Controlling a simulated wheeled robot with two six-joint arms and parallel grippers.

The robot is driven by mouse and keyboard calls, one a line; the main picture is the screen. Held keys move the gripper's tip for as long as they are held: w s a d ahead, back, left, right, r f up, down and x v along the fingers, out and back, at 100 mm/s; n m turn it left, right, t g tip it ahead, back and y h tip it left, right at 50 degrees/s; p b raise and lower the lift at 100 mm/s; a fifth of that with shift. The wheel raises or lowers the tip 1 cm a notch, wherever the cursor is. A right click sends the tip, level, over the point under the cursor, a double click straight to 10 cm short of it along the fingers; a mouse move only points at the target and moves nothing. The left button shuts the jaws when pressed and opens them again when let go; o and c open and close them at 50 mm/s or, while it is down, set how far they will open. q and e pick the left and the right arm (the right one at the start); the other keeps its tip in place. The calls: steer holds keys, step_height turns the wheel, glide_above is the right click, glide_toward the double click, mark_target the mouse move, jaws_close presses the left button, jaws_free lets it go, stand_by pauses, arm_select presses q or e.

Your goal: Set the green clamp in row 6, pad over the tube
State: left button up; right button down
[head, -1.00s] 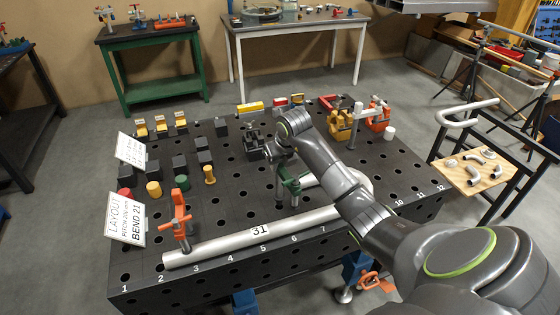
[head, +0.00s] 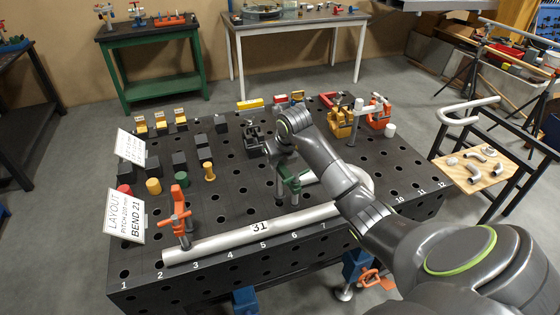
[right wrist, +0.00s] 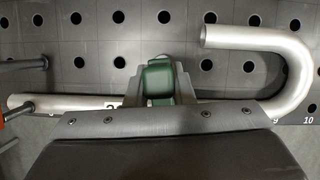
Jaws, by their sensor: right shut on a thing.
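The green clamp (head: 291,182) stands upright behind the straight leg of the grey tube (head: 222,243), near rows 5 and 6. My right gripper (head: 282,163) is shut on the clamp from above. In the right wrist view the green clamp (right wrist: 158,82) sits between the fingers and overlaps the line of the tube (right wrist: 284,62). I cannot tell whether its pad touches the tube or whether its post is seated in a hole. The tube bends back in a U at the right. My left gripper is not in view.
An orange clamp (head: 181,217) stands at the tube's left end. Black, yellow, red and green blocks fill the table's left side, beside a layout sign (head: 126,217). Yellow and orange clamps (head: 341,124) stand at the back right. Holes between them are free.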

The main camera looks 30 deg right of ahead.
steer(key=shift+f+b, duration=1)
steer(key=shift+f, duration=0.35)
steer(key=shift+f+b, duration=0.6)
steer(key=shift+b, duration=0.1)
steer(key=c, duration=1.2)
jaws_free()
steer(key=shift+o, duration=0.2)
steer(key=shift+f, duration=0.1)
